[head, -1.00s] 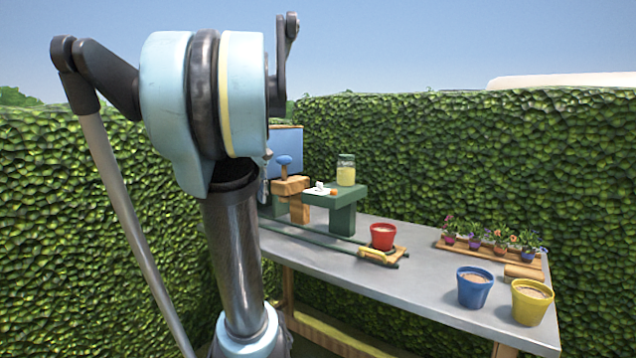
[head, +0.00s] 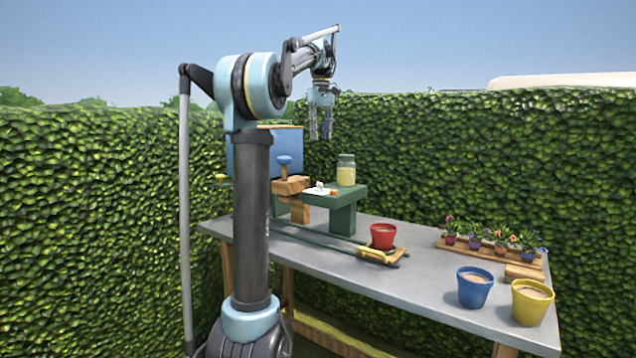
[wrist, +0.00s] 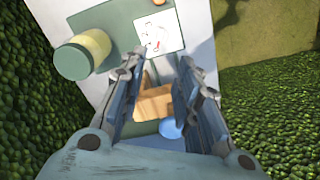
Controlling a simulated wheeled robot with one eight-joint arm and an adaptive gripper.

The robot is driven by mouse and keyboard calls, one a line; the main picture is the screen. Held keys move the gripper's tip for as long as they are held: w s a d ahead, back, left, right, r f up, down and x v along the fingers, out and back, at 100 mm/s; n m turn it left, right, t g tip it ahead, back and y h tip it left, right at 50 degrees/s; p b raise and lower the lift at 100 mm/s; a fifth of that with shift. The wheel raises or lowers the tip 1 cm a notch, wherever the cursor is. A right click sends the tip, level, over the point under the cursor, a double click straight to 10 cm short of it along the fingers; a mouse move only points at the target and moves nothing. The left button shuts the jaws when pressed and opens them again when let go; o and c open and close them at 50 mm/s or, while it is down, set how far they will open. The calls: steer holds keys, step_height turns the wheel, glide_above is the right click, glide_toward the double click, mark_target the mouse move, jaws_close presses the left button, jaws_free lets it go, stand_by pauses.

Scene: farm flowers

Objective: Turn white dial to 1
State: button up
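A white dial (head: 320,186) sits on a small white plate (head: 314,191) with fine marks, on top of the green stand (head: 350,193). In the wrist view the plate (wrist: 172,32) shows beyond the fingertips, with the white dial (wrist: 158,28) on it; the numbers are too small to read. My gripper (head: 321,137) is raised in the air above the stand, apart from the dial. In the wrist view my gripper (wrist: 160,72) has its two fingers spread with nothing between them.
A jar (head: 346,172) stands on the stand near the dial. A blue knob (head: 284,162) tops a wooden block (head: 291,186) to the left. A red pot (head: 383,236), blue pot (head: 474,288) and yellow pot (head: 532,302) are on the grey table (head: 430,292).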

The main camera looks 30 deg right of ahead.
mark_target(320, 183)
step_height(320, 183, down, 17)
steer(key=shift+f, duration=0.1)
stand_by(0.6)
jaws_close()
